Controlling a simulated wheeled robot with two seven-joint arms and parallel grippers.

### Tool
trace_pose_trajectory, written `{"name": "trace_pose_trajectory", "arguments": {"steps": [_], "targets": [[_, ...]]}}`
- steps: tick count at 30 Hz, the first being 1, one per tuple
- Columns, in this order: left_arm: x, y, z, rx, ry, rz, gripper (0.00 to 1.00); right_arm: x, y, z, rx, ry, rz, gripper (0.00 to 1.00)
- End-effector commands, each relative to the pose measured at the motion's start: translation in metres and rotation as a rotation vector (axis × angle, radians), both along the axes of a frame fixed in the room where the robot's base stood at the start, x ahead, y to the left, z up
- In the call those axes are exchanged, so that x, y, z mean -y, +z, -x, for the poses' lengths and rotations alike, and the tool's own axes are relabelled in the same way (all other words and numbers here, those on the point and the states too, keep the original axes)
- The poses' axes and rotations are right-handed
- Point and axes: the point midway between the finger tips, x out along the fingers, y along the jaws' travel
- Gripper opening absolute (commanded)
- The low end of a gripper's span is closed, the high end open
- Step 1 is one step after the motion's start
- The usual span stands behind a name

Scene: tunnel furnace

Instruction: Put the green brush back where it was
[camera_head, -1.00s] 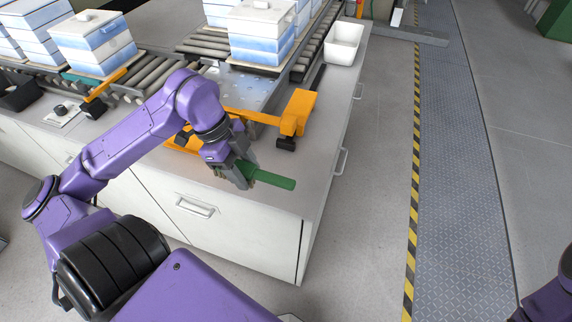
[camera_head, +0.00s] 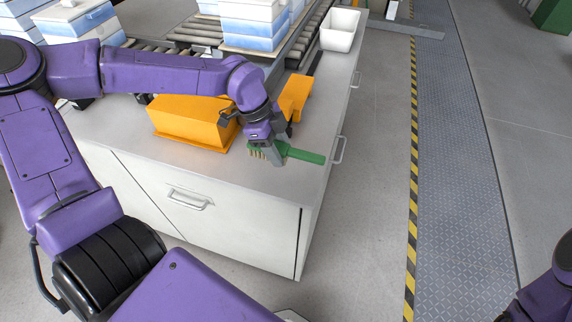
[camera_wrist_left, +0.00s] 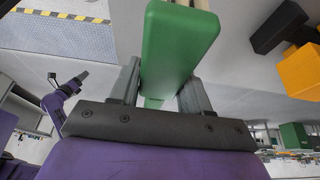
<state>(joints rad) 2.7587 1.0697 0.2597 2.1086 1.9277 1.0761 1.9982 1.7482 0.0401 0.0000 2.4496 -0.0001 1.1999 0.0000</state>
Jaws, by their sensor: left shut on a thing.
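The green brush (camera_head: 308,155) has a green handle and pale bristles. My left gripper (camera_head: 281,152) is shut on it, over the right front part of the white cabinet's top (camera_head: 240,172). The handle points right, towards the cabinet's edge, and the bristle end is at the left of the fingers. I cannot tell whether the bristles touch the top. In the left wrist view the brush's green body (camera_wrist_left: 180,45) sits between the two grey fingers. What seems to be my right gripper (camera_wrist_left: 76,78) is small at the left of that view; its fingers are unclear.
An orange box (camera_head: 190,122) stands left of the brush, and another orange part (camera_head: 295,95) is behind it. A white bin (camera_head: 340,30) stands at the cabinet's far right corner. Blue and white boxes (camera_head: 255,25) sit on rollers behind. The cabinet's front corner is bare.

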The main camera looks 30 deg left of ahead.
Motion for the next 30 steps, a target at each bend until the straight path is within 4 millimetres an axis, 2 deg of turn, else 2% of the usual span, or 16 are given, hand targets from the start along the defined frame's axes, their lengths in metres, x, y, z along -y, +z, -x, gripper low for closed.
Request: {"name": "trace_pose_trajectory", "arguments": {"steps": [8, 13, 22, 23, 24, 25, 30], "targets": [[0.007, -0.025, -0.022, -0.001, -0.003, 0.0, 0.14, 0.0, 0.007, -0.001, 0.001, 0.0, 0.0, 0.43], [0.007, -0.05, -0.022, -0.002, -0.002, 0.002, 0.14, 0.0, 0.02, -0.001, 0.001, 0.0, 0.0, 0.43], [0.007, -0.056, -0.022, 0.001, -0.002, 0.003, 0.14, 0.0, 0.017, -0.001, 0.001, 0.0, 0.0, 0.43], [0.007, -0.056, -0.022, 0.001, -0.002, 0.002, 0.53, 0.0, 0.017, -0.001, 0.001, 0.0, 0.0, 0.43], [0.007, -0.056, -0.022, 0.001, -0.002, 0.002, 0.66, 0.0, 0.017, -0.001, 0.001, 0.0, 0.0, 0.43], [0.007, -0.056, -0.022, 0.001, -0.002, 0.002, 0.72, 0.0, 0.017, -0.001, 0.001, 0.0, 0.0, 0.43], [0.007, -0.056, -0.022, 0.001, -0.002, 0.002, 0.72, 0.0, 0.017, -0.001, 0.001, 0.0, 0.0, 0.43]]}}
